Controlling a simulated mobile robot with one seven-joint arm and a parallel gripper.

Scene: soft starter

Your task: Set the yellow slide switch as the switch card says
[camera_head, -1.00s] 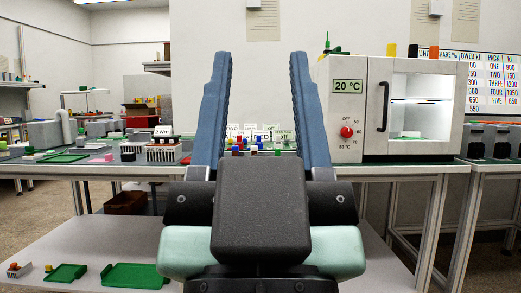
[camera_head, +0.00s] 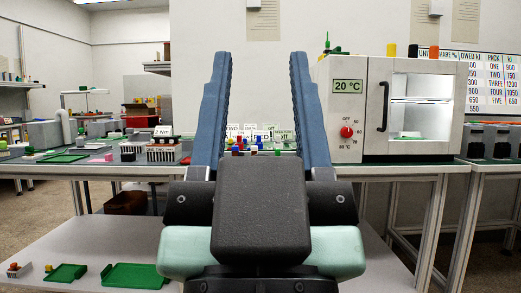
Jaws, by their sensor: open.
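My gripper (camera_head: 260,110) stands upright in the middle of the head view, with its two blue fingers wide apart and nothing between them. Behind the gap, on the bench, are several small coloured parts and white cards (camera_head: 262,132). Their writing is too small to read for certain. I cannot pick out the yellow slide switch or tell which card is the switch card. My gripper hides part of the bench.
A white oven (camera_head: 375,108) with a red knob and a "20 °C" display stands on the bench to the right. Green trays (camera_head: 135,275) lie on the low shelf at the left. A green mat (camera_head: 64,158) and small parts lie on the left bench.

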